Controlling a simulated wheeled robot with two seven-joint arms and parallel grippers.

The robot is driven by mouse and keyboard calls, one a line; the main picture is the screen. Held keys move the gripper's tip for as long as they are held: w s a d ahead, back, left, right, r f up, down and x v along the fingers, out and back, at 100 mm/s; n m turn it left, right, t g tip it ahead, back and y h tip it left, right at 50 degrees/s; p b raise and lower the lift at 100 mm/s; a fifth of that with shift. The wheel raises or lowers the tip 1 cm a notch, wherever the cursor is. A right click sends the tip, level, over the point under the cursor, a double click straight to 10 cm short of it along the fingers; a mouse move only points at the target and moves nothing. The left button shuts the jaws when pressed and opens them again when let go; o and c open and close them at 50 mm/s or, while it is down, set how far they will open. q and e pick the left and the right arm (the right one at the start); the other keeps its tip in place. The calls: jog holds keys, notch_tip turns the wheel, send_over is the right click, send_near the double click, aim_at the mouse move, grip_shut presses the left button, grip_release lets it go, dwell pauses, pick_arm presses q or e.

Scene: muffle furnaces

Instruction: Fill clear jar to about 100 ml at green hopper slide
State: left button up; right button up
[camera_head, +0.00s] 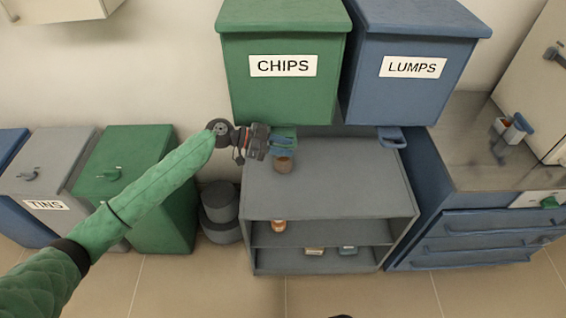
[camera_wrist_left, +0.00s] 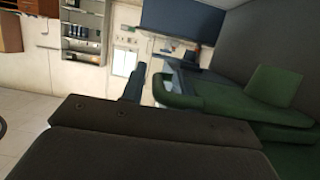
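The green hopper (camera_head: 286,92) labelled CHIPS stands above the grey shelf unit. Its green slide (camera_head: 289,131) sticks out at the bottom front; a green looped part of it shows in the left wrist view (camera_wrist_left: 180,92). My left gripper (camera_head: 281,146), with blue fingers, is right at this slide; whether its fingers are closed on it cannot be told. A small jar (camera_head: 284,165) with brown contents stands upright on the shelf top, just below the gripper, its upper part partly covered. The fill level cannot be read. My right gripper is out of view.
The blue LUMPS hopper (camera_head: 412,91) with its own blue slide (camera_head: 392,138) is to the right. The shelf top (camera_head: 345,185) is otherwise clear. An orange-brown jar (camera_head: 279,226) and small boxes sit on the shelf below. Bins, including TINS (camera_head: 42,180), stand left.

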pick_arm(q)
jog(key=shift+a, duration=0.25)
jog(key=b+v, duration=0.3)
jog(key=v, duration=0.4)
jog(key=shift+a, duration=0.15)
jog(key=shift+r, duration=0.15)
